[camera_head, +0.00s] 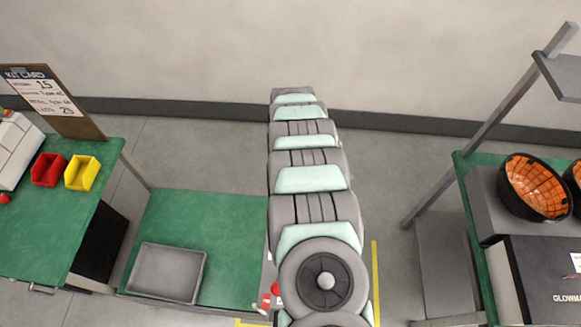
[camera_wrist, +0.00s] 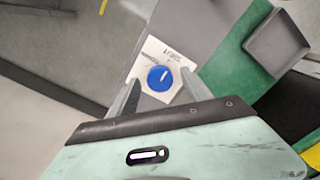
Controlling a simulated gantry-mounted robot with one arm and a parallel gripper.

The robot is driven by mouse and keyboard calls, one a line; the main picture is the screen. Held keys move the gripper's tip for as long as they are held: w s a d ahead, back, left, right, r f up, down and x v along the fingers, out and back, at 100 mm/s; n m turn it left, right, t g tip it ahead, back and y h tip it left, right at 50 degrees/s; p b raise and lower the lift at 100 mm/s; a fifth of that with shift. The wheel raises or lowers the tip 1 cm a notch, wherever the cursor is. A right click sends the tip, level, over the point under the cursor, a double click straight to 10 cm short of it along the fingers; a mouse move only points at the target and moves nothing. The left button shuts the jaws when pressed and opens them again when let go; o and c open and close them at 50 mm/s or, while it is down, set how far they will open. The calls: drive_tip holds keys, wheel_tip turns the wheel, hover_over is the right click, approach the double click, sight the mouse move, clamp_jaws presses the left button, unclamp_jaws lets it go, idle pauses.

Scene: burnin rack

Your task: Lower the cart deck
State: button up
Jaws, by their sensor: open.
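The cart deck (camera_head: 225,222) is a low green surface left of my arm in the head view, with a grey tray (camera_head: 142,272) on it. In the wrist view the green deck (camera_wrist: 228,66) and grey tray (camera_wrist: 252,44) are at the upper right. A round blue knob (camera_wrist: 160,78) with a white mark sits on a white plate (camera_wrist: 150,54) with small, hard-to-read lettering. My gripper (camera_wrist: 161,84) is open, its fingers appearing on either side of the knob. I cannot tell whether they touch it. The gripper is hidden in the head view.
A green bench (camera_head: 52,215) at left holds a red bin (camera_head: 48,170), a yellow bin (camera_head: 83,174) and a clipboard (camera_head: 58,100). At right, a rack holds a black bowl with orange lining (camera_head: 536,186). Yellow floor tape (camera_head: 376,280) shows right of my arm.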

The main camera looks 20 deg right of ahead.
wheel_tip(320, 180, up, 11)
drive_tip(key=shift+f, duration=0.2)
idle(0.7)
